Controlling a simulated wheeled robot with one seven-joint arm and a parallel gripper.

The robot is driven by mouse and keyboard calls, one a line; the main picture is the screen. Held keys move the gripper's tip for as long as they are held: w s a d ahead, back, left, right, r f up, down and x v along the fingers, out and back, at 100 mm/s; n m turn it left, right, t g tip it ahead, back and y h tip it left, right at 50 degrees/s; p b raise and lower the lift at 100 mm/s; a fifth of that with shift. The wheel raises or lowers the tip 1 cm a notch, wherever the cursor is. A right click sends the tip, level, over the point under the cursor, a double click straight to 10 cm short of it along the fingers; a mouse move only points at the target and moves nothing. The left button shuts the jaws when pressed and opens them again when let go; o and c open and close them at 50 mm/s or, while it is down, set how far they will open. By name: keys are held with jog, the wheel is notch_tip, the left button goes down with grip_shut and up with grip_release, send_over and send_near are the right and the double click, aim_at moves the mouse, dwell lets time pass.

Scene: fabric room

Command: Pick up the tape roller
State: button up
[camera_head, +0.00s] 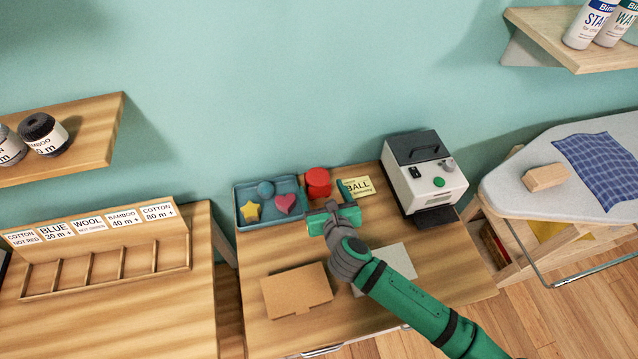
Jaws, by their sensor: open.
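I cannot make out a tape roller for certain. A red round object (318,182) stands on the wooden table beside the blue tray and may be rolled or stacked, but its exact kind is unclear. My green gripper (334,208) is open over the middle of the table, just in front of the red object and the yellow "BALL" card (357,186). I see nothing held between its fingers. My gripper and arm hide part of the table behind and below them.
The blue tray (270,223) holds a yellow star, a blue ball and a pink heart. A white machine (424,178) stands at the right. A cardboard piece (296,290) and a grey sheet (396,259) lie in front. An ironing board (515,188) bears a tan block (545,177).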

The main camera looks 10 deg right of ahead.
jog(key=x, duration=0.4)
jog(key=shift+w+a+f, duration=0.1)
jog(key=shift+w, duration=0.3)
jog(key=shift+c, duration=0.6)
jog(key=c, duration=1.1)
jog(key=shift+c, duration=0.2)
